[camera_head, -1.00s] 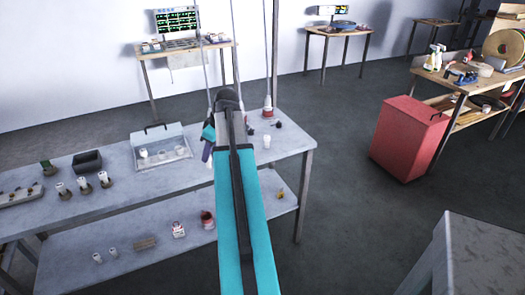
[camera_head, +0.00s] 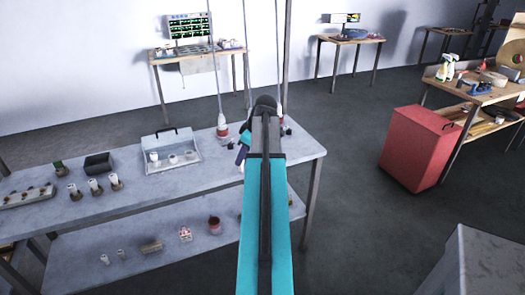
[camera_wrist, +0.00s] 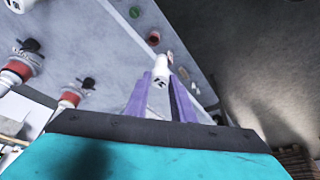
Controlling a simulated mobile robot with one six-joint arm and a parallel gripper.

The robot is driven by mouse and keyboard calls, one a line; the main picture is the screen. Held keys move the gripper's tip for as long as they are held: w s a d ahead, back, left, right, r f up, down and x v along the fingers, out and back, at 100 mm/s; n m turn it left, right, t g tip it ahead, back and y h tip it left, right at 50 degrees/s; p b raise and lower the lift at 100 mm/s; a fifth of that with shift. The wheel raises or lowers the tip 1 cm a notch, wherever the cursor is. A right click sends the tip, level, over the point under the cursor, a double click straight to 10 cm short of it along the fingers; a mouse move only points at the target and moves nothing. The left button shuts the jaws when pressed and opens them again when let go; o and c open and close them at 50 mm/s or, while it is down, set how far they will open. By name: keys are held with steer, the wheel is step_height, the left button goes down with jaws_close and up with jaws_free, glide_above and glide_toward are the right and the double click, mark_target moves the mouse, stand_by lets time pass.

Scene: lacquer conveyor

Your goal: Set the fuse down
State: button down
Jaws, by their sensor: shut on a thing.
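The fuse (camera_wrist: 160,71) is a small white cylinder with dark marks on its near end. In the wrist view it sits between the two purple fingers of my gripper (camera_wrist: 161,88), which is shut on it. The fuse appears to be above the grey table; I cannot tell its exact height. In the head view my arm hides most of my gripper and the held fuse; a purple finger (camera_head: 241,154) shows left of the arm, over the table's right part.
The grey table (camera_head: 130,200) holds a clear-sided tray (camera_head: 160,166) with white cylinders, a dark box (camera_head: 99,163) and several upright white cylinders on dark bases. Red-and-white fittings (camera_wrist: 72,97) hang on cables near my gripper. A red cabinet (camera_head: 418,150) stands to the right.

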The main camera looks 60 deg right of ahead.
steer(key=w+d+p, duration=0.1)
steer(key=d+p, duration=0.1)
steer(key=d, duration=0.5)
steer(key=w+d+f+p, duration=0.1)
steer(key=w+d+p, duration=0.1)
steer(key=d, duration=0.6)
steer(key=shift+f, duration=0.25)
steer(key=shift+f+p, duration=1.1)
steer(key=shift+f, duration=0.65)
steer(key=shift+f, duration=0.15)
steer(key=c, duration=1.5)
jaws_free()
